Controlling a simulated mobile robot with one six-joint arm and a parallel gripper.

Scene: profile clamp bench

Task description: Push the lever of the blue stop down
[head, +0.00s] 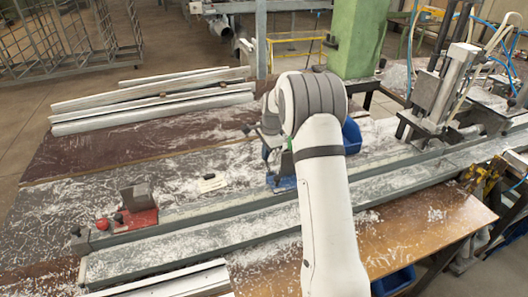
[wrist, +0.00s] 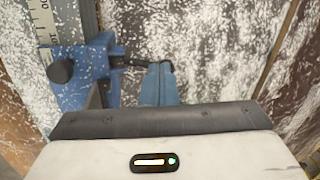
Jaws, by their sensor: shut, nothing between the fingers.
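The blue stop (wrist: 82,78) is at the upper left in the wrist view, with a round black knob (wrist: 61,71) on its near side. Its black lever (wrist: 130,62) extends right from the blue body to the tips of my gripper. My gripper (wrist: 159,70) has its blue fingers shut together with nothing between them. The fingertips overlap the lever's end; I cannot tell whether they touch it. In the head view, the blue stop (head: 283,184) is partly visible beside my arm, which hides much of it and most of my gripper.
A red stop (head: 140,218) with a dark block stands left on the long rail (head: 215,210). Aluminium profiles (head: 150,103) lie at the back left. A clamp machine (head: 440,95) stands at the right. A blue bin (head: 352,136) shows behind my arm. White chips litter the bench.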

